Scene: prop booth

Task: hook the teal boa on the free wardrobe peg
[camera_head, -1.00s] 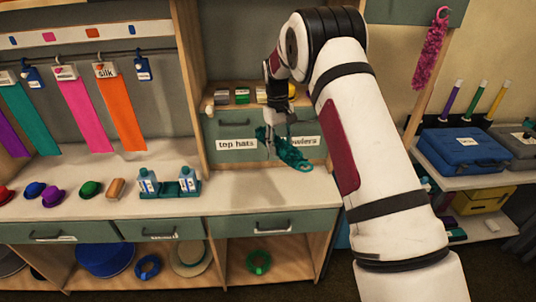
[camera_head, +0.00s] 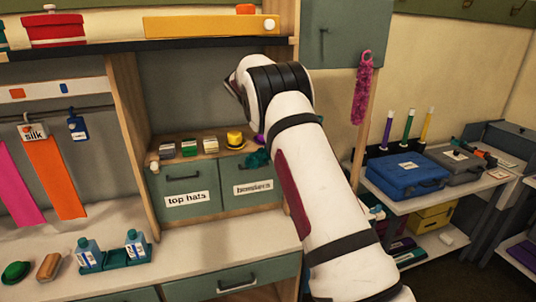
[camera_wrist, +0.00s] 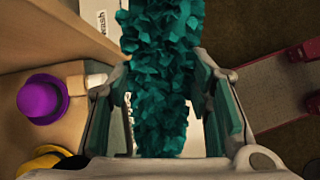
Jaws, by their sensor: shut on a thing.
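The teal boa (camera_wrist: 160,40) fills the middle of the wrist view, a fluffy bundle running down between the fingers. My gripper (camera_wrist: 163,108) is shut on it. In the head view only a small tuft of the boa (camera_head: 257,158) shows beside the "bowlers" drawer; my arm hides the gripper. A pink boa (camera_head: 362,90) hangs on the side of the grey-green wardrobe (camera_head: 343,35). I cannot tell which wardrobe peg is free; a dark fitting (camera_head: 322,35) shows on its front.
A purple hat (camera_wrist: 42,98) and a yellow hat (camera_wrist: 50,160) sit on the shelf left of my gripper. A pale knob (camera_wrist: 95,81) sticks out there. Blue bottles (camera_head: 88,252) stand on the counter (camera_head: 195,250). A blue case (camera_head: 407,173) lies on the right-hand shelf.

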